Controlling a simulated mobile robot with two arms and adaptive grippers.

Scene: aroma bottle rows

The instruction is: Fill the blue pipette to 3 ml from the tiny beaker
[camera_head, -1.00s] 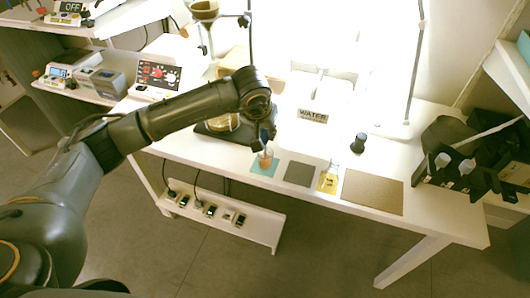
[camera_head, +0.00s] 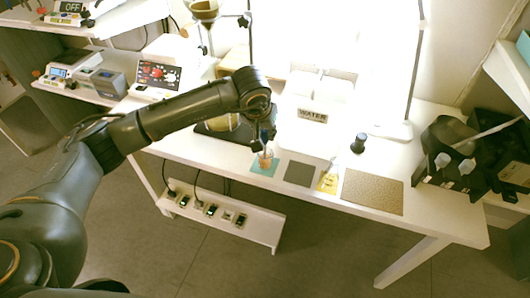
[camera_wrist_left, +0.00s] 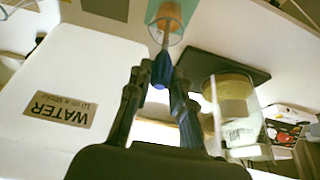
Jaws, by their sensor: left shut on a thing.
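My left gripper (camera_head: 266,138) is above the front part of the white table; in the left wrist view its fingers (camera_wrist_left: 160,80) are shut on the blue pipette (camera_wrist_left: 162,68). The pipette points down into the tiny beaker (camera_wrist_left: 167,24), its tip inside the rim. The tiny beaker (camera_head: 265,160) stands on a teal mat (camera_head: 262,170) and seems to hold an orange-brown liquid. The liquid level in the pipette is too small to read. My right gripper is not in view.
A white box labelled WATER (camera_head: 312,116) stands behind the mats. A dark grey mat (camera_head: 299,174), a yellow card (camera_head: 328,182) and a brown mat (camera_head: 372,192) lie to the right. A glass vessel on a dark plate (camera_wrist_left: 225,66) is close to the gripper.

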